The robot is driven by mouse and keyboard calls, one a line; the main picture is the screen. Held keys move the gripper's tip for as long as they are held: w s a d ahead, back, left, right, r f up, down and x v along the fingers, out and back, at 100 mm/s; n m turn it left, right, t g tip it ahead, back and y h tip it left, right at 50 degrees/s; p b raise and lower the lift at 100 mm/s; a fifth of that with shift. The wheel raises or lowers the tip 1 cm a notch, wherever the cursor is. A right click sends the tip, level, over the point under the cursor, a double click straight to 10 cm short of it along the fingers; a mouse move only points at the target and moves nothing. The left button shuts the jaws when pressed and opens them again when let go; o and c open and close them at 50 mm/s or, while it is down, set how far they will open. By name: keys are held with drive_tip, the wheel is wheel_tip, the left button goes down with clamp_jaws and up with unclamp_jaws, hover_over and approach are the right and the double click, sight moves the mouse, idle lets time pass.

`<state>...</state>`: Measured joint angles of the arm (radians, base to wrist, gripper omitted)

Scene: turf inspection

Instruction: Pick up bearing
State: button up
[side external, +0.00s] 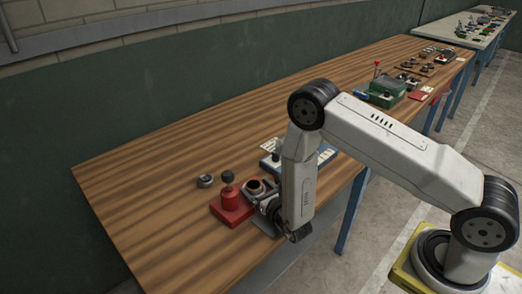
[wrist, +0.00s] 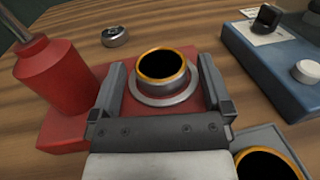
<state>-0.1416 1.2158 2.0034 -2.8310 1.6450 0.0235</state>
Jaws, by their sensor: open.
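A metal ring with a copper-orange rim and dark bore, which looks like a bearing (wrist: 162,72), sits upright on a flanged seat on the red block (wrist: 62,132). In the side view the ring (side external: 254,187) shows beside the red post. My gripper (wrist: 162,82) is open, its two fingers on either side of this ring, with small gaps visible; it holds nothing. In the side view my gripper is low at the table's front edge, its fingertips partly hidden by my arm. A second small grey ring (wrist: 116,36), also bearing-like, lies on the wood (side external: 205,181) farther back.
A red post with a dark knob (side external: 230,192) stands close left of the ring. A blue fixture (wrist: 280,70) is at right. Another orange-rimmed ring (wrist: 266,166) is at lower right. Bare wood (side external: 150,190) lies left; other tools stand along the table.

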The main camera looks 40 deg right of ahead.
sight(257, 188)
drive_tip(key=shift+c, duration=0.2)
idle(0.3)
clamp_jaws()
drive_tip(key=shift+w+r, duration=0.1)
drive_tip(key=shift+r, duration=4.9)
